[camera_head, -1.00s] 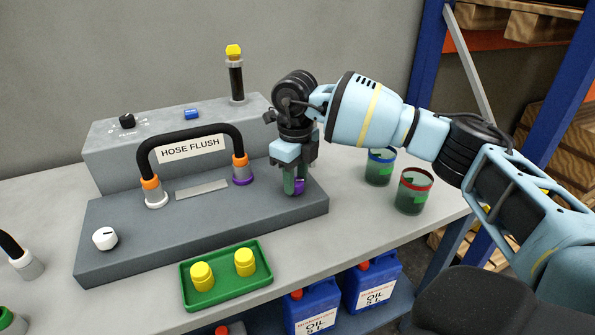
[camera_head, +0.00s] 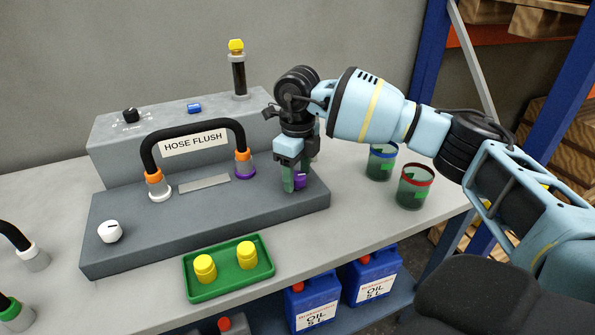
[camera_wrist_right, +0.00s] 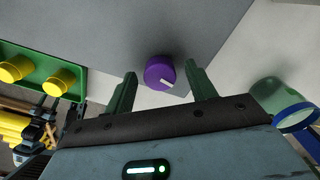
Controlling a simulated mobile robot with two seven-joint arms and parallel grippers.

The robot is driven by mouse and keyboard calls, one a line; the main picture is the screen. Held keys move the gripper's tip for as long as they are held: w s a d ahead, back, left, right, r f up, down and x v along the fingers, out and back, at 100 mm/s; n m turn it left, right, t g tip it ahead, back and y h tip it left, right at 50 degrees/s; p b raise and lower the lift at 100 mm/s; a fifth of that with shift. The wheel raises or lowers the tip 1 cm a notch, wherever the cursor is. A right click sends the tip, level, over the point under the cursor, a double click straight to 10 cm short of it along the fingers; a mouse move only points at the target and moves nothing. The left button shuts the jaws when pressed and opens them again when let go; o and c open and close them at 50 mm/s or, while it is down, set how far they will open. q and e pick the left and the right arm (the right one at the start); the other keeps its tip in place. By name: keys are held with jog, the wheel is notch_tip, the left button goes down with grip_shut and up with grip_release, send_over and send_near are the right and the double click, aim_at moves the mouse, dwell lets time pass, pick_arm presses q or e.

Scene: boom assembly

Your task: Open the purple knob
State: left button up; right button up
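The purple knob (camera_head: 300,181) sits on the right end of the grey hose flush base, partly hidden behind my right gripper's fingers. In the right wrist view the purple knob (camera_wrist_right: 160,72) shows a white mark on its edge. My right gripper (camera_head: 294,186) points down at the knob. In the right wrist view the green fingers of my right gripper (camera_wrist_right: 160,84) are apart, with the knob between and just beyond their tips. I see a gap on each side of the knob. My left gripper is not in view.
The hose flush base (camera_head: 250,212) carries a white knob (camera_head: 110,232) and a black hose loop (camera_head: 195,130). A green tray (camera_head: 222,283) with yellow caps lies in front. Two cups, one blue-rimmed (camera_head: 382,165) and one red-rimmed (camera_head: 414,188), stand to the right.

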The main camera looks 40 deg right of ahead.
aim_at(297, 175)
jog(key=shift+r, duration=3.9)
